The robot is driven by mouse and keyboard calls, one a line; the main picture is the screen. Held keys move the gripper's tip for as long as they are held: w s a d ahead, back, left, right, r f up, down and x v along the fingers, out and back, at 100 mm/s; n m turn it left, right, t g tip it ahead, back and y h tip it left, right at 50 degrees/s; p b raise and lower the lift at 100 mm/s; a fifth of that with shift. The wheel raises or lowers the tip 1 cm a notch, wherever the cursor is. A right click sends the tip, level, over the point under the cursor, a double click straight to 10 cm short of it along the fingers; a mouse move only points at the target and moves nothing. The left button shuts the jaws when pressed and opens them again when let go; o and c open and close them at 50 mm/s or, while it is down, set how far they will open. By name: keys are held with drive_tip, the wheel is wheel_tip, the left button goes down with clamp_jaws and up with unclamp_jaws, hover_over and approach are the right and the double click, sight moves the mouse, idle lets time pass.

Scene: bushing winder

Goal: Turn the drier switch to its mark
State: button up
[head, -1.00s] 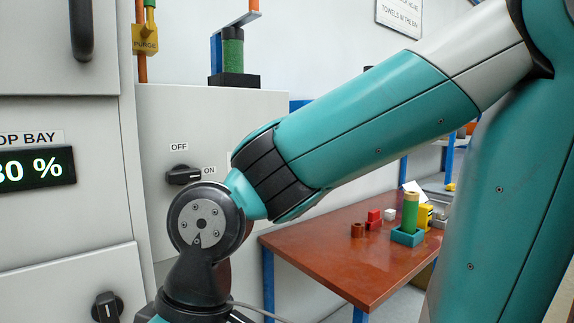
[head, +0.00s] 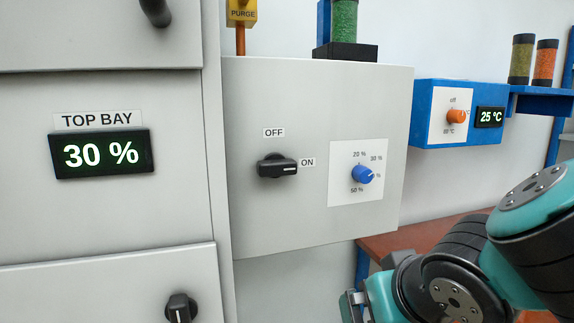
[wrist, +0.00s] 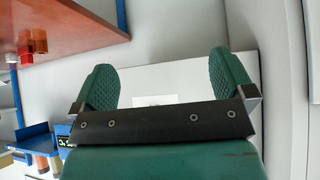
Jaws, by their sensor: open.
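A black rotary switch (head: 277,167) sits on the front of the grey cabinet, between an OFF label (head: 274,132) above it and an ON label (head: 308,162) to its right. Its handle lies level and its pale line points right, to ON. A second black switch (head: 180,308) is partly cut off at the lower left, its line upright. My gripper is open and empty in the wrist view (wrist: 166,82), its green pads wide apart, with a pale panel beyond. In the head view my arm is at the lower right, apart from the switches, and the fingertips are not clear.
A blue dial (head: 362,174) with percent marks is right of the OFF/ON switch. A blue box (head: 425,130) with an orange knob (head: 456,117) and a 25 °C display is farther right. A TOP BAY display (head: 100,154) reads 30 %. A brown table (head: 395,240) stands behind my arm.

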drive_tip(key=w+a+r+t, duration=0.2)
drive_tip(key=a+r+t, duration=0.2)
drive_tip(key=r+t, duration=0.15)
drive_tip(key=n+t+y, duration=0.2)
drive_tip(key=t+y, duration=0.2)
approach(279, 166)
drive_tip(key=p+x, duration=0.9)
drive_tip(key=shift+r, duration=0.15)
drive_tip(key=shift+w+a+p, duration=0.15)
drive_tip(key=shift+w+p, duration=0.3)
drive_tip(key=shift+w, duration=0.2)
drive_tip(key=c, duration=0.9)
